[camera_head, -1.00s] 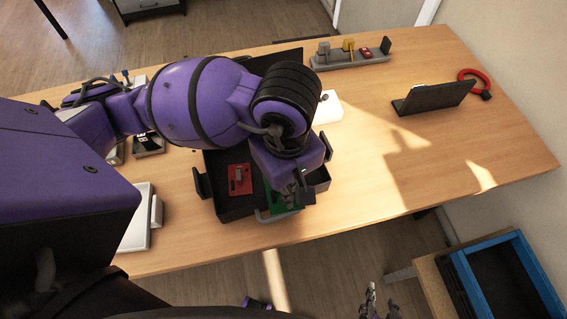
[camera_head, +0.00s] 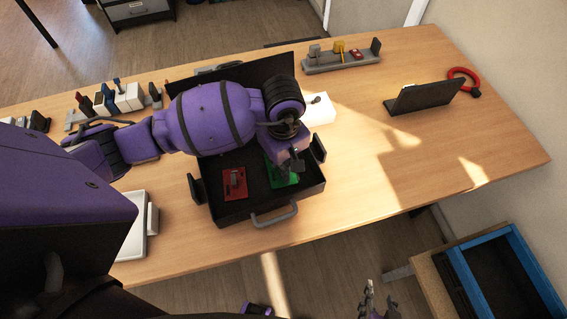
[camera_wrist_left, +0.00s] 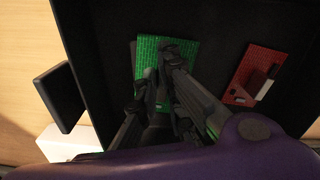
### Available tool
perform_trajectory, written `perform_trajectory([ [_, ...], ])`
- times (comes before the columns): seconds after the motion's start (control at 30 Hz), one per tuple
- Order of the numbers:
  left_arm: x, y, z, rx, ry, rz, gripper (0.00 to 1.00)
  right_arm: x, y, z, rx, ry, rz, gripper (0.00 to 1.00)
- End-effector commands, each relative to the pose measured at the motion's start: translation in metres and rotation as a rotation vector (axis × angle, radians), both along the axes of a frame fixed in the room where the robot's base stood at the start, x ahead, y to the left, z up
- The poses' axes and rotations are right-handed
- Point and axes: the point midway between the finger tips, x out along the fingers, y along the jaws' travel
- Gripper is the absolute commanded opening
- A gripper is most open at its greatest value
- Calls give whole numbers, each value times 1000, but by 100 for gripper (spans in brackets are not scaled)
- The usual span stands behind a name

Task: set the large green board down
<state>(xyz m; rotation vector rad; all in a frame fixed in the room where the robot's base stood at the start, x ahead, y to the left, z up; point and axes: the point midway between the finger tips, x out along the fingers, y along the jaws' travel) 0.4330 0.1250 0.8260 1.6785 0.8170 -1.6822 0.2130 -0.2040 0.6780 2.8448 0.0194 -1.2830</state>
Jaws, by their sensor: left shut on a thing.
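The large green board (camera_head: 280,178) is in the right half of an open black case (camera_head: 237,213) on the table. My left gripper (camera_head: 296,168) reaches down over it from above. In the left wrist view the green board (camera_wrist_left: 148,58) lies between and behind my left gripper's fingers (camera_wrist_left: 161,78), which are shut on it. The fingers and wrist hide part of the board, and I cannot tell whether it touches the case floor. A red board (camera_head: 235,184) lies to the left in the case. My right gripper (camera_head: 378,300) is empty, low in the picture, with its fingers apart.
The case has a grey front handle (camera_head: 274,216) and raised side flaps (camera_head: 319,149). A grey rack (camera_head: 342,62), a dark tablet on a stand (camera_head: 423,96) and a red ring (camera_head: 464,79) stand farther back. A blue-rimmed bin (camera_head: 484,250) is at lower right. The table's right side is mostly clear.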

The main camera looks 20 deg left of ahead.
Motion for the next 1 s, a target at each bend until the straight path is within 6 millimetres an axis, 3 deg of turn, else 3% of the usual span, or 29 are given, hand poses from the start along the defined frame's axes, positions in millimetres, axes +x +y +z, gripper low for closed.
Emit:
perform_trajectory([
  [0.37,0,0,-6,1,-1,-1,0,-2,-1,-3,-3,4,2,40],
  [0.4,0,0,-5,0,-1,-1,10,-2,-2,-3,-4,3,2,40],
  [0.53,0,0,-4,0,-2,-1,26,-1,-3,-2,-6,1,2,40],
  [0.83,0,0,-3,0,-2,-1,26,1,-3,0,-7,-3,3,40],
  [1.0,2,0,13,-1,-7,-2,26,3,-3,3,-5,-7,3,40],
])
